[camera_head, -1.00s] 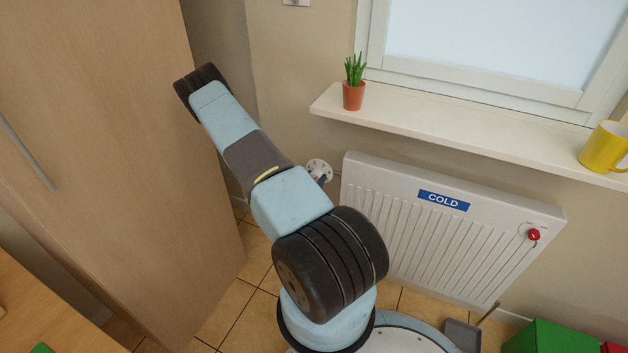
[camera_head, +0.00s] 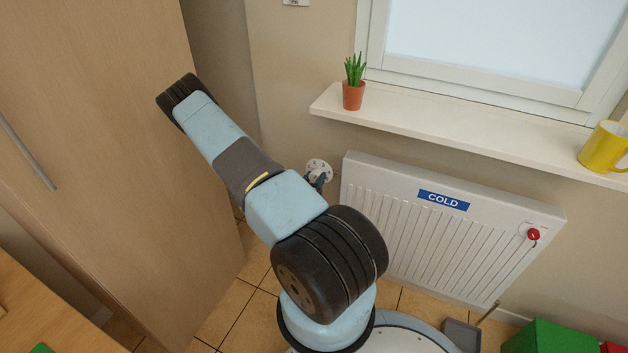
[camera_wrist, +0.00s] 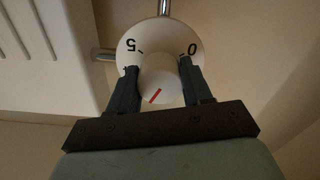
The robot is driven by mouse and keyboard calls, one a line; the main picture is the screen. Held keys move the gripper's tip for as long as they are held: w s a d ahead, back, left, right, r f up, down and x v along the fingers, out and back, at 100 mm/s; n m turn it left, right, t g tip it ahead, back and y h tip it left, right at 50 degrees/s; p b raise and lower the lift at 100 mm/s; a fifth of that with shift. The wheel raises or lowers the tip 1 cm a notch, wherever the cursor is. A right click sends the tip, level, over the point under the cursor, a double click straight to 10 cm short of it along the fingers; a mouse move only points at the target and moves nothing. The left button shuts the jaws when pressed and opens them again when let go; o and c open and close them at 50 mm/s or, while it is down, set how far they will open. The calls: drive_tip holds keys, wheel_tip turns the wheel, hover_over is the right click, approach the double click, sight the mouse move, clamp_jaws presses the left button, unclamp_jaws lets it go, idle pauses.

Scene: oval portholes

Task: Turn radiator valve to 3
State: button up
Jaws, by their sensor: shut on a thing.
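The radiator valve has a white round dial (camera_wrist: 185,38) with a 5 on the left and a 0 on the right, both upside down in the wrist view. Its white knob (camera_wrist: 160,76) stands out from the dial, with a red mark on its end face toward the lower left. The other numbers are hidden behind the knob and fingers. My gripper (camera_wrist: 162,86) is shut on the knob, one dark finger on each side. In the head view the dial (camera_head: 319,168) shows left of the radiator, partly covered by my arm.
The white radiator (camera_head: 440,225) carries a blue COLD label (camera_head: 443,200) and a red knob (camera_head: 533,234). A wooden cabinet (camera_head: 100,150) stands close on the left. The sill (camera_head: 450,134) above holds a potted plant (camera_head: 353,92) and a yellow mug (camera_head: 603,148).

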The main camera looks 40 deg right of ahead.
drive_tip(key=shift+s+f, duration=0.1)
drive_tip(key=shift+s, duration=0.05)
drive_tip(key=o, duration=1)
drive_tip(key=shift+a, duration=0.1)
drive_tip(key=v, duration=1.3)
drive_tip(key=shift+s+a, duration=0.1)
drive_tip(key=shift+a, duration=0.15)
